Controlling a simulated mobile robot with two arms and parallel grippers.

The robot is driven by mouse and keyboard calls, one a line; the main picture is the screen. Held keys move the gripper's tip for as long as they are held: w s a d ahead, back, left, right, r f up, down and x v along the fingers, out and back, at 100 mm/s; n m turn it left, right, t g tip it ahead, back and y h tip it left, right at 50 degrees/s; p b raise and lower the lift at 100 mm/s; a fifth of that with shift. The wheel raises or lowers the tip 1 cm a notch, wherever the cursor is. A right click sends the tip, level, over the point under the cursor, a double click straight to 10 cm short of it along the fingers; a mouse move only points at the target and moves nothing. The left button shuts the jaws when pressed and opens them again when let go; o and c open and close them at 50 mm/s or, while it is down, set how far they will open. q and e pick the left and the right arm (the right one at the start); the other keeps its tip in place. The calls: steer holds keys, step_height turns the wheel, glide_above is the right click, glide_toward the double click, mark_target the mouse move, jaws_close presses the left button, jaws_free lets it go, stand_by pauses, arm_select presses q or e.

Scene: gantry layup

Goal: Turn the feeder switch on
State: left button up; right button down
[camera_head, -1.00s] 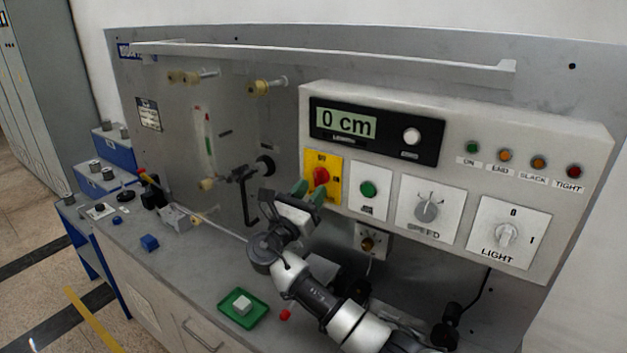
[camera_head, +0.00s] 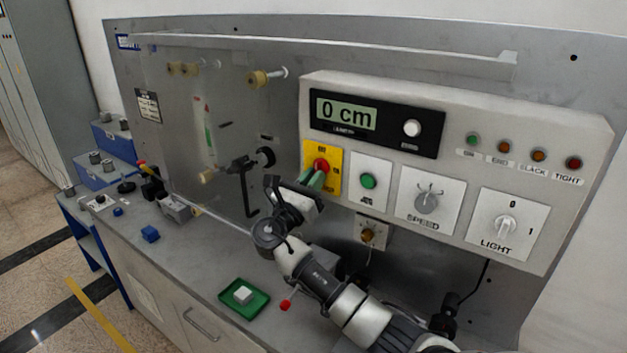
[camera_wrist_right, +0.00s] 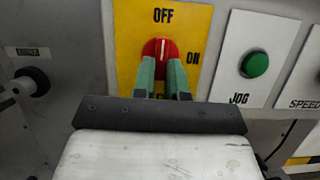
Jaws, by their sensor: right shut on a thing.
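The feeder switch is a red rotary knob (camera_head: 321,165) on a yellow plate (camera_head: 336,172) at the left of the control panel. In the right wrist view the knob (camera_wrist_right: 159,49) has a pale mark pointing up to OFF, and ON is printed at its right. My right gripper (camera_head: 317,180) is at the knob, its green fingertips (camera_wrist_right: 162,75) on either side of the knob's lower part, shut on it. My left gripper is in neither view.
The green JOG button (camera_head: 368,181), SPEED dial (camera_head: 429,202) and LIGHT switch (camera_head: 505,227) sit right of the plate. The display (camera_head: 346,111) reads 0 cm. A crank handle (camera_head: 246,185) is left of my gripper. A green tray (camera_head: 260,304) lies on the bench.

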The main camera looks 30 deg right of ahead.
steer(key=shift+w+a+r+m+g+y+b, duration=0.1)
steer(key=shift+w+r+m+g+y+b, duration=0.25)
steer(key=shift+m+g+b, duration=2)
steer(key=shift+w+a+r+m+g+y+b, duration=0.2)
steer(key=shift+m+g+y+b, duration=0.35)
steer(key=shift+m+b, duration=3.65)
steer(key=shift+w+a+r+m+g+y+b, duration=0.1)
steer(key=shift+w+r+m+g+y+b, duration=0.3)
steer(key=shift+m+g+b, duration=2.7)
steer(key=m+t+p, duration=0.2)
steer(key=m+t, duration=0.1)
steer(key=shift+s+f+t, duration=0.1)
steer(key=shift+s+t, duration=0.05)
steer(key=shift+t, duration=0.15)
steer(key=c, duration=1.2)
jaws_free()
steer(key=shift+o, duration=0.2)
